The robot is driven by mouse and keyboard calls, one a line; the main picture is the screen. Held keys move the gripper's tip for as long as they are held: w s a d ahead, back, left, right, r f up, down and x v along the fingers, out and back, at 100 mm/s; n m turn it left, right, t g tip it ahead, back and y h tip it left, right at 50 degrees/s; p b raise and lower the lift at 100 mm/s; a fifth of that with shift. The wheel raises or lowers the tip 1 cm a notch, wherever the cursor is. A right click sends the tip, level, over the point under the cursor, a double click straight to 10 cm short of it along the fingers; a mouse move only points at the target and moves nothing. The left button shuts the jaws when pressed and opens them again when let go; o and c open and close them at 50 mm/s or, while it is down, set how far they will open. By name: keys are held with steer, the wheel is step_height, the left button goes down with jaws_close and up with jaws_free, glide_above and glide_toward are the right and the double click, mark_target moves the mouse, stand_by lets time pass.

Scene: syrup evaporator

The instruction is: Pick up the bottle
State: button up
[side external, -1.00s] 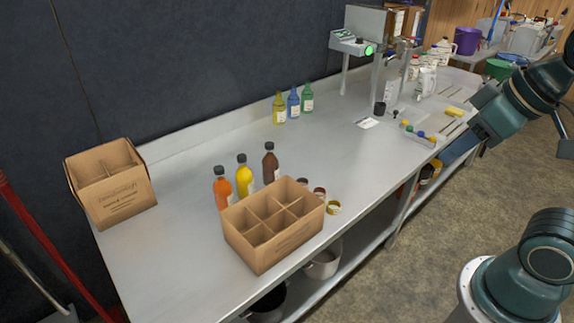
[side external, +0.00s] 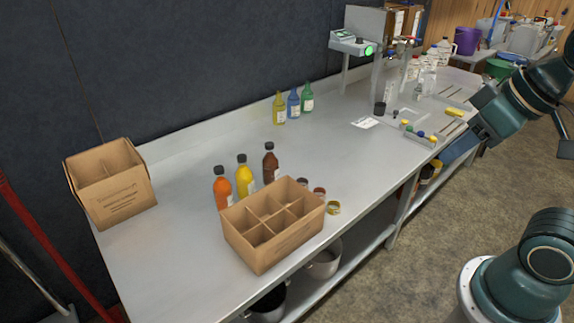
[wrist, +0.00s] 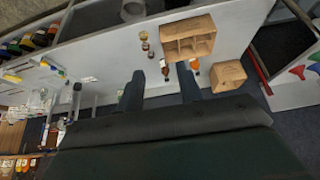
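Three dark-capped bottles stand upright in the side view behind a divided cardboard box (side external: 272,245): an orange bottle (side external: 222,188), a yellow bottle (side external: 244,178) and a brown bottle (side external: 270,163). Farther back stand a yellow-green bottle (side external: 279,108), a blue bottle (side external: 293,103) and a green bottle (side external: 307,98). The task does not say which bottle is meant. In the wrist view my gripper (wrist: 159,68) has its two fingers apart, with nothing held between them. It is at the right of the side view, well away from the bottles. The fingers hide part of the table.
A second cardboard box (side external: 112,182) stands at the table's left end. The middle of the steel table (side external: 340,160) is clear.

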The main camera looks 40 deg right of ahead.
stand_by(0.3)
steer(key=o, duration=0.4)
